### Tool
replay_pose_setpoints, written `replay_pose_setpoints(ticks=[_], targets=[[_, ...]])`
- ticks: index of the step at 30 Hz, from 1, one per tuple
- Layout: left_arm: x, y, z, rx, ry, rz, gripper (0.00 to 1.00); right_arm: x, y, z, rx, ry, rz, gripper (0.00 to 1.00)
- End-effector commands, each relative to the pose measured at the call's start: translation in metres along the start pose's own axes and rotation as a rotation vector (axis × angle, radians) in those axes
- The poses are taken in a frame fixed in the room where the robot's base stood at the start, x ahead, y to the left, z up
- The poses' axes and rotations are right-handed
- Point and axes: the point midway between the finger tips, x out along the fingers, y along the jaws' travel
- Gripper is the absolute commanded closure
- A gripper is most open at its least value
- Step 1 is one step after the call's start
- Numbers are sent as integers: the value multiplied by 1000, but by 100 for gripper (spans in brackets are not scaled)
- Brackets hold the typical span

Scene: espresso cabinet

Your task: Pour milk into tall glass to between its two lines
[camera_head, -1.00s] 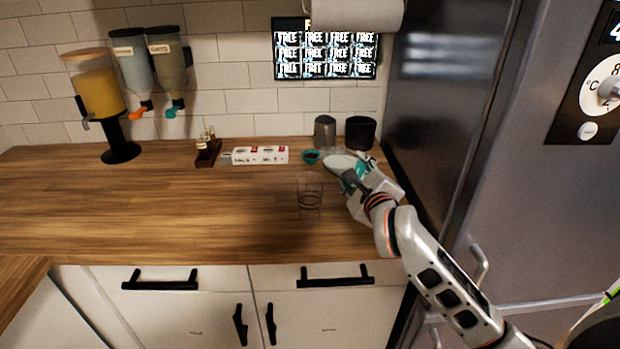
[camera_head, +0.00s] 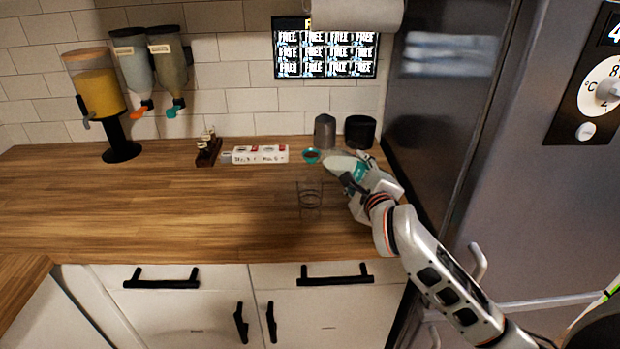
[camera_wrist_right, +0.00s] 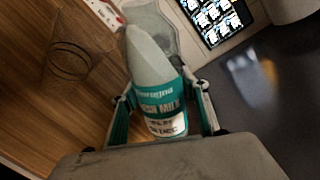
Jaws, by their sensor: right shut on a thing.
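The tall glass (camera_head: 310,197) is clear and stands upright on the wooden counter, left of my right gripper. It also shows in the right wrist view (camera_wrist_right: 68,62), with dark rings around it; I cannot make out any milk in it. My right gripper (camera_head: 352,180) is shut on the milk bottle (camera_head: 343,165), which has a teal label. In the right wrist view the bottle (camera_wrist_right: 156,85) sits between the fingers, its narrower end pointing away. In the head view it is tilted, its top toward the left, apart from the glass. My left gripper is not in view.
Behind stand a teal cup (camera_head: 311,156), a white box (camera_head: 260,154), a grey metal canister (camera_head: 325,132) and a black container (camera_head: 359,132). Dispensers (camera_head: 97,95) are at the left. The fridge (camera_head: 440,110) bounds the right. The counter's left half (camera_head: 150,205) is mostly clear.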

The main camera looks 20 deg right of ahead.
Motion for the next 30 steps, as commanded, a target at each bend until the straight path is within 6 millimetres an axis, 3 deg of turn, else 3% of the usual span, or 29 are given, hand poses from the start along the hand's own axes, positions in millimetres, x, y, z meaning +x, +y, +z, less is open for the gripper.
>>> replay_pose_setpoints(ticks=[30], targets=[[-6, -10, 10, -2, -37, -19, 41, -2, -10, 2, -110, 21, -4, 91]])
